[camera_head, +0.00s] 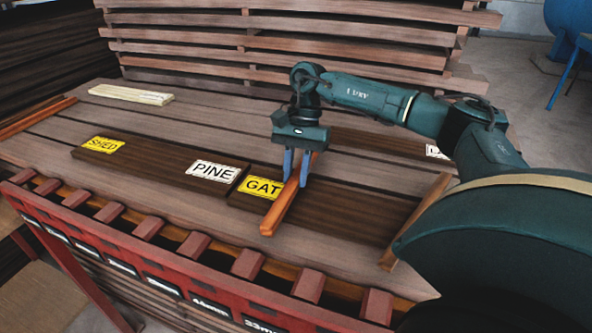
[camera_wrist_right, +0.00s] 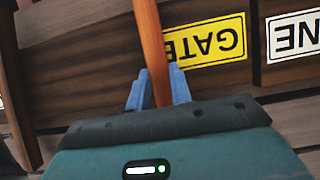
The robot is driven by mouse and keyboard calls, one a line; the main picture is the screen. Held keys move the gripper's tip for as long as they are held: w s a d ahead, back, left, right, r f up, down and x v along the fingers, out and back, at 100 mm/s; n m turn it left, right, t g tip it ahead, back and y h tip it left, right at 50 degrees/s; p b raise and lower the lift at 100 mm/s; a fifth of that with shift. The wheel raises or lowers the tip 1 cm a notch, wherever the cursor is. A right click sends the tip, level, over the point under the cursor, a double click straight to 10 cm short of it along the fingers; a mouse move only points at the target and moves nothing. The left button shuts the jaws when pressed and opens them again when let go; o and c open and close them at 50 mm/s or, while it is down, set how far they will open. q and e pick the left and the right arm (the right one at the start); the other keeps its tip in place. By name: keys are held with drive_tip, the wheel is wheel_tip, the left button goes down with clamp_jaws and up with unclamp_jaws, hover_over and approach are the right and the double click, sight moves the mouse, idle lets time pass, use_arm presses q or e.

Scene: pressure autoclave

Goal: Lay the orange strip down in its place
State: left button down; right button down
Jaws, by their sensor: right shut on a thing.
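The orange strip (camera_head: 277,211) is a thin wooden bar held between the blue fingers of my right gripper (camera_head: 297,178). It slants over the dark board with the yellow label reading "GAT" (camera_head: 261,188), partly covering that label's right side. In the right wrist view the strip (camera_wrist_right: 151,42) runs up from between the fingers (camera_wrist_right: 157,92), beside the yellow "GATE" label (camera_wrist_right: 212,42). I cannot tell whether the strip touches the board. My left gripper is not in view.
A pale block (camera_head: 131,94) lies farther back. A brown strip (camera_head: 416,220) lies at right. A red slotted rack (camera_head: 150,255) runs along the front edge; stacked planks (camera_head: 280,40) stand behind.

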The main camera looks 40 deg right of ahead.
drive_tip(key=shift+f, duration=0.15)
drive_tip(key=c, duration=1.3)
unclamp_jaws()
drive_tip(key=shift+o, duration=0.2)
